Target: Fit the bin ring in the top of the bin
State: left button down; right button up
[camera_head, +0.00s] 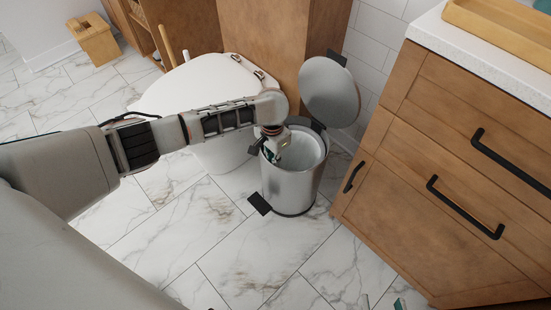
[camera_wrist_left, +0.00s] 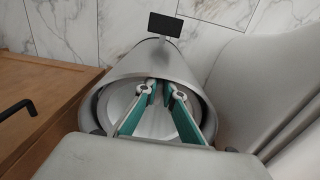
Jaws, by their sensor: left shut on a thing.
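The bin (camera_head: 290,188) is a brushed metal pedal bin standing upright on the floor with its lid (camera_head: 329,92) raised. Its open top also shows in the left wrist view (camera_wrist_left: 150,68). My left gripper (camera_head: 276,152) is at the bin's mouth, on the near left side. In the left wrist view its teal fingers (camera_wrist_left: 160,96) reach into the mouth, close together. It is shut on the bin ring (camera_head: 309,143), a pale band inside the rim, mostly hidden by the gripper; its seating is unclear. My right gripper (camera_head: 384,302) shows only its separated fingertips at the bottom edge.
A wooden drawer cabinet (camera_head: 440,165) stands close to the right of the bin. A white toilet (camera_head: 205,85) is behind and to the left. The bin's black pedal (camera_head: 259,204) points forward. The marble-tiled floor (camera_head: 230,250) in front is clear.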

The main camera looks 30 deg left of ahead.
pick_arm(q)
jog(key=shift+w+r, duration=0.1)
jog(key=shift+r, duration=0.2)
jog(key=c, duration=2.2)
grip_release()
pick_arm(e)
jog(key=shift+w+r, duration=0.15)
jog(key=shift+r, duration=0.15)
jog(key=shift+f, duration=0.1)
